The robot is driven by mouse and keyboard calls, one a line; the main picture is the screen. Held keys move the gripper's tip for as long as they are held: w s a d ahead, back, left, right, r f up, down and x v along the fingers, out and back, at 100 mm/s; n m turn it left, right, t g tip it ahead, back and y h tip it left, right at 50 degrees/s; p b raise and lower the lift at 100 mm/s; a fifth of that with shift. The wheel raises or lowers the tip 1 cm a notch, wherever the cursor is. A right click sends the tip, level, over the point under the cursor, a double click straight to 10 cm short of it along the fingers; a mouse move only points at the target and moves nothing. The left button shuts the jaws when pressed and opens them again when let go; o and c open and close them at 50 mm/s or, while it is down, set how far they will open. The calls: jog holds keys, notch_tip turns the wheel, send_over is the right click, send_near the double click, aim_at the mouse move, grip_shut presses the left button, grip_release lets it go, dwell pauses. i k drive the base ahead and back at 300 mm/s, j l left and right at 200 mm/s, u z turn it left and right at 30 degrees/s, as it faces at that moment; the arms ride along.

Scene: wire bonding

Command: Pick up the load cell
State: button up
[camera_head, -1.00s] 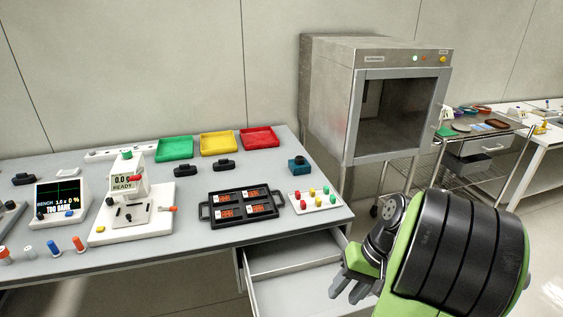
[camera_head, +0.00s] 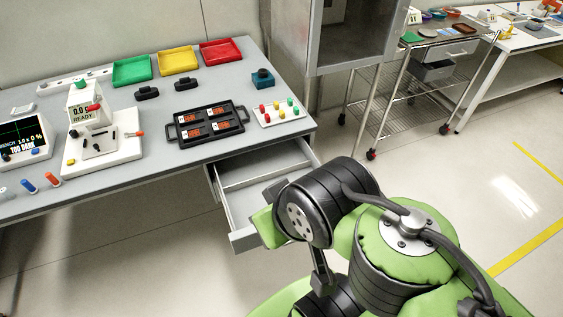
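No part carries a readable load cell label. A small teal block with a dark round top (camera_head: 262,78), which may be the load cell, stands upright on the grey bench (camera_head: 240,155) near its back right corner. It is fully visible, with nothing touching it. My arm fills the lower right of the view, in front of the bench and its open drawer. My gripper's fingers do not show; they are hidden behind my arm or out of the frame.
An open drawer (camera_head: 238,199) juts out below the bench's right end. A black tray (camera_head: 208,123) and a white plate with colored pegs (camera_head: 279,112) lie in front of the teal block. Red, yellow and green bins line the back. A wire cart (camera_head: 415,85) stands right.

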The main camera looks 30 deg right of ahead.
aim_at(80, 82)
jog(key=k+l+z, duration=0.2)
jog(key=l+z, duration=0.2)
jog(key=j, duration=0.65)
jog(key=i+j+u, duration=0.1)
jog(key=j, duration=0.5)
jog(key=j+u, duration=0.1)
jog(key=j, duration=0.55)
jog(key=i+j, duration=0.2)
jog(key=i, duration=0.2)
jog(key=i+j+u, duration=0.1)
jog(key=i+j, duration=0.35)
jog(key=i, duration=0.7)
jog(key=i+l+u, duration=0.1)
jog(key=i, duration=0.3)
